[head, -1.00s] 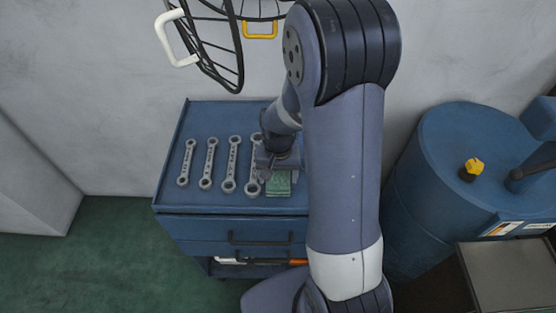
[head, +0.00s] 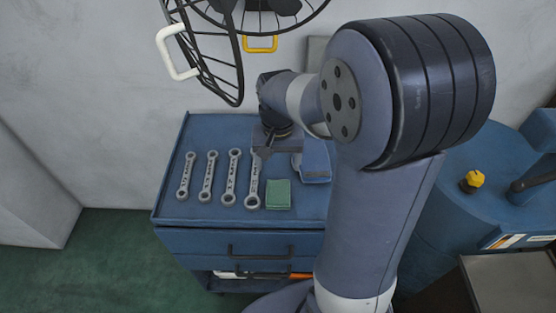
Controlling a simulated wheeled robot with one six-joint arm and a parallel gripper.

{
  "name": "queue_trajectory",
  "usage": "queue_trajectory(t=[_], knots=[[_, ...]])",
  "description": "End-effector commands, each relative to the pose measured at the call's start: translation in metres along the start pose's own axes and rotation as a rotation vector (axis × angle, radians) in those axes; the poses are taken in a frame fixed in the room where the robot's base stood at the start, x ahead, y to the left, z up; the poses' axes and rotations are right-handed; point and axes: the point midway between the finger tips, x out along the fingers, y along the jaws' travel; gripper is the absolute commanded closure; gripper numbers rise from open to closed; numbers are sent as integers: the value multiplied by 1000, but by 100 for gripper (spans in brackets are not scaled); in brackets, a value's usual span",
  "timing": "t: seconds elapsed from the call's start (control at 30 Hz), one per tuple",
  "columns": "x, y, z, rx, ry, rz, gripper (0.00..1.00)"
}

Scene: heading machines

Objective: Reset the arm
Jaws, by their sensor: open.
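My arm reaches over the right part of a blue tool cart in the head view. My gripper (head: 277,150) is above the cart top, behind a green block (head: 278,194) and apart from it. The gripper is open; its fingers are small and partly hidden by its own body. The green block lies on the cart top, right of a row of several grey wrenches (head: 208,178). A blue item with a light edge (head: 314,164) lies on the cart to the right of the gripper, partly hidden by my arm.
The blue cart (head: 170,206) has drawers with dark handles. A black wire fan cage (head: 238,55) with a white handle (head: 167,52) hangs above it. A blue drum (head: 440,225) with a yellow knob (head: 475,179) stands at right. Green floor (head: 110,265) is clear at left.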

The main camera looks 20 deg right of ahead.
Motion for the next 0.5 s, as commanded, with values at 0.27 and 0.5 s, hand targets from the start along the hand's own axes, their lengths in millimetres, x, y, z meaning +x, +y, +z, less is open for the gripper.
queue_trajectory(t=[0.27,0.5], knots=[[14,0,0,0,-3,1,28],[58,0,1,0,-7,2,28]])
